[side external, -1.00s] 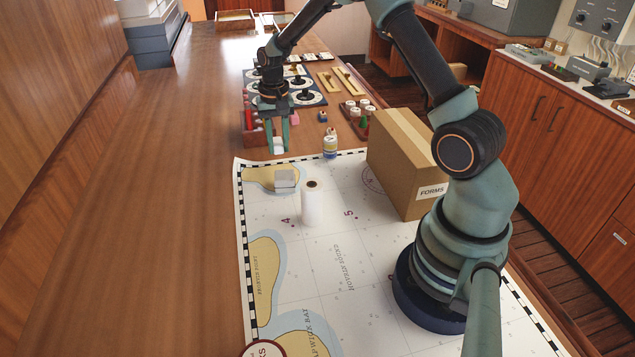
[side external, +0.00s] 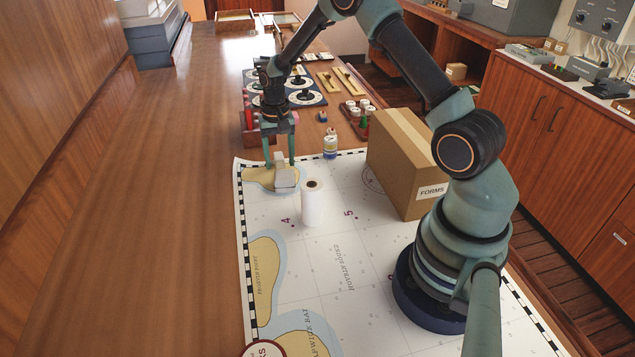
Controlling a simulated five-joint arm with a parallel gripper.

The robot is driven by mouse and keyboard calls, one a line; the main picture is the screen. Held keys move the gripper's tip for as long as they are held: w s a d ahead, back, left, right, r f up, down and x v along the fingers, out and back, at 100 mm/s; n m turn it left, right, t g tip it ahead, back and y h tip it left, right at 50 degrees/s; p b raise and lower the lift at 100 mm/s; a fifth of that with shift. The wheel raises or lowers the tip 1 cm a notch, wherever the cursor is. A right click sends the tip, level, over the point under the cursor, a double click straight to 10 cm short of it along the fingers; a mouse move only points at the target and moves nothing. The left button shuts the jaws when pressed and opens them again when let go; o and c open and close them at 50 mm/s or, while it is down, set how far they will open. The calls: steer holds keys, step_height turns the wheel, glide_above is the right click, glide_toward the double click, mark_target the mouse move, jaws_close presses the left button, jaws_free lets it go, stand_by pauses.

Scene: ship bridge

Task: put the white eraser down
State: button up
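The small white eraser (side external: 280,158) sits at the far left part of the chart. It appears to rest on the top of a grey-white block (side external: 285,179), though its underside cannot be made out. My gripper (side external: 280,160) points down over it, with one finger on each side. The fingers stand wider apart than the eraser, with a narrow gap showing, so the gripper looks open around it.
A white cylinder (side external: 313,204) stands just in front and to the right of the block. A small bottle (side external: 330,146) and a cardboard FORMS box (side external: 402,160) are farther right. A red rack (side external: 249,128) is behind my gripper. The wooden tabletop (side external: 170,210) at left is clear.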

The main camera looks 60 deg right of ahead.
step_height(320, 180, up, 12)
steer(key=f, duration=0.1)
step_height(320, 180, up, 7)
steer(key=n+t, duration=0.1)
steer(key=n, duration=0.1)
glide_above(280, 160)
steer(key=s+a, duration=0.3)
steer(key=a, duration=0.1)
steer(key=s+a+r+n+t, duration=0.2)
steer(key=s+a+r+n, duration=0.1)
steer(key=s+a, duration=0.2)
steer(key=s+a+r+n+t, duration=0.2)
steer(key=s+a+r+n, duration=0.1)
steer(key=s, duration=0.6)
steer(key=shift+s+a+r+n+t, duration=0.15)
steer(key=shift+s+a+n+t, duration=0.25)
steer(key=shift+a, duration=0.8)
